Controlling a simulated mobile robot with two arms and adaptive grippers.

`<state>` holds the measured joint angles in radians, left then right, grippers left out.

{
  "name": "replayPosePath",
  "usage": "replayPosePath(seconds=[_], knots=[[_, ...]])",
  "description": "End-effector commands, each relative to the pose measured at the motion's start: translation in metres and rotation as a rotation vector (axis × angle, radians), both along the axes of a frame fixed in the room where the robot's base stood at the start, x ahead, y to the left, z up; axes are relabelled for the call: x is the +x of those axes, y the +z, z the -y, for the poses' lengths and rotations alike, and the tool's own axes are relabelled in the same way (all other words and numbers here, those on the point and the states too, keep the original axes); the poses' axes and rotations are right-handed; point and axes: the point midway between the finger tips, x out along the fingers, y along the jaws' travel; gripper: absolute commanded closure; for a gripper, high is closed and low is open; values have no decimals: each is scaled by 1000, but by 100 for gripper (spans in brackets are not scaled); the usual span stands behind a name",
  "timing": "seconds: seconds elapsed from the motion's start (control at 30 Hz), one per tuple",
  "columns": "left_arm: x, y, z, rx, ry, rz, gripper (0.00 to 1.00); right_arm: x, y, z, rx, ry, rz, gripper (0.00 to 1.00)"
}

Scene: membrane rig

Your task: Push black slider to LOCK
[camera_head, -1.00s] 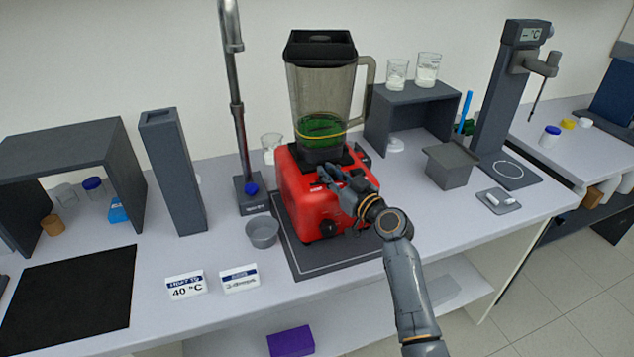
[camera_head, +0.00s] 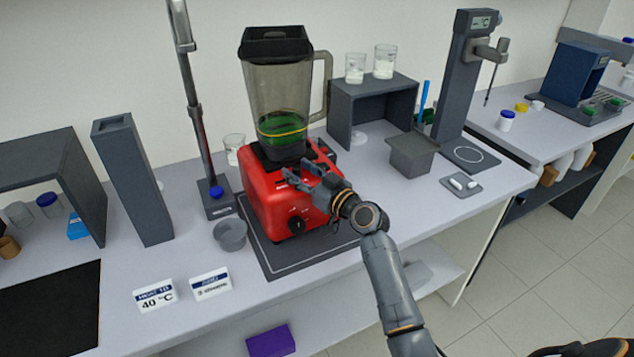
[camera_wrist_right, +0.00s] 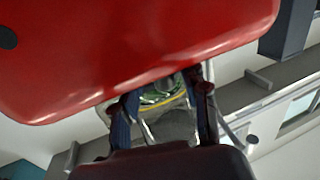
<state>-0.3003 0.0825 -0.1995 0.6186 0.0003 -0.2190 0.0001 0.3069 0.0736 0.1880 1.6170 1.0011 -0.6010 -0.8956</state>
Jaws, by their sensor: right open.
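The blender's red base (camera_head: 268,203) stands on a dark mat, with a black knob (camera_head: 297,224) on its front. Its clear jar (camera_head: 279,92), black-lidded, holds green liquid. A dark part (camera_head: 325,150) shows at the base's right rear; I cannot tell whether it is the slider. No LOCK mark is readable. My right gripper (camera_head: 303,176) is open over the base's front right top; I cannot tell whether it touches. In the right wrist view its open fingers (camera_wrist_right: 165,98) straddle the line of the jar bottom, with the red base (camera_wrist_right: 140,50) close by. My left gripper is out of view.
A grey bowl (camera_head: 230,235) and a stand with a tall pole (camera_head: 191,115) are left of the blender. A grey shelf (camera_head: 376,87) with two beakers and a grey bin (camera_head: 411,156) are right of it. Two label cards (camera_head: 211,284) stand in front.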

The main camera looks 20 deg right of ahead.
Motion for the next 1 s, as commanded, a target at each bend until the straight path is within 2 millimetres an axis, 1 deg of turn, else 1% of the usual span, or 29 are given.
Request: replayPosePath(seconds=[0.3, 0.4, 0.5, 0.6, 0.7, 1.0], knots=[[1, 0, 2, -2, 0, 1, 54, -65, -1, 21, -7, 0, -2, 55], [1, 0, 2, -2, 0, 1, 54, -82, -1, 26, -5, -1, -2, 55], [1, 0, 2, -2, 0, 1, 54, -95, -1, 31, -4, -2, -3, 55], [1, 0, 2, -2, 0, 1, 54, -102, -1, 33, -2, -2, -2, 55], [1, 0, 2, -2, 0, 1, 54, -106, 0, 34, -1, -2, -2, 55], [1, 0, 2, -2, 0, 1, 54, -106, 0, 35, 0, -2, -1, 55]])
